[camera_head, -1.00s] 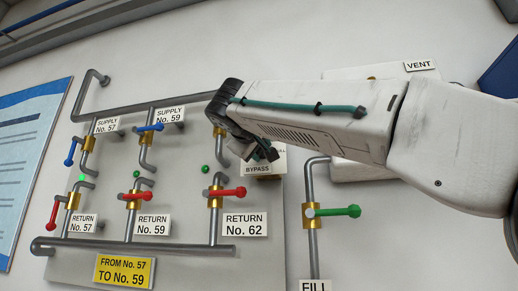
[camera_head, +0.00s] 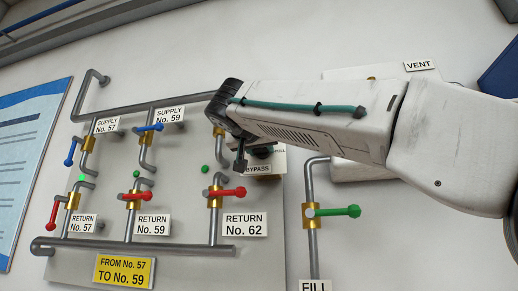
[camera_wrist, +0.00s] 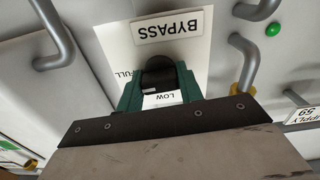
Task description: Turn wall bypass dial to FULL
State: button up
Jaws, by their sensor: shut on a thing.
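The black bypass dial (camera_wrist: 157,72) sits on a white plate (camera_wrist: 118,48) under an upside-down BYPASS label (camera_wrist: 169,30) in the wrist view. FULL is printed to its left and LOW shows below it. My gripper (camera_wrist: 160,88) is shut on the dial, with a green finger on either side. The dial's pointer direction is hard to tell. In the head view my gripper (camera_head: 252,157) is at the plate, and my arm covers most of the dial. The BYPASS label (camera_head: 257,169) shows just below the gripper.
Pipes with red-handled valves (camera_head: 227,193) and blue-handled valves (camera_head: 150,128) stand left of the dial. A green-handled fill valve (camera_head: 335,211) is at lower right. A grey pipe (camera_wrist: 54,40) runs close to the plate in the wrist view.

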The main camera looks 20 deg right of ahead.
jog(key=shift+f+m, duration=0.15)
jog(key=shift+m, duration=0.35)
jog(key=o, duration=1)
jog(key=shift+w+a, duration=0.1)
jog(key=v, duration=0.8)
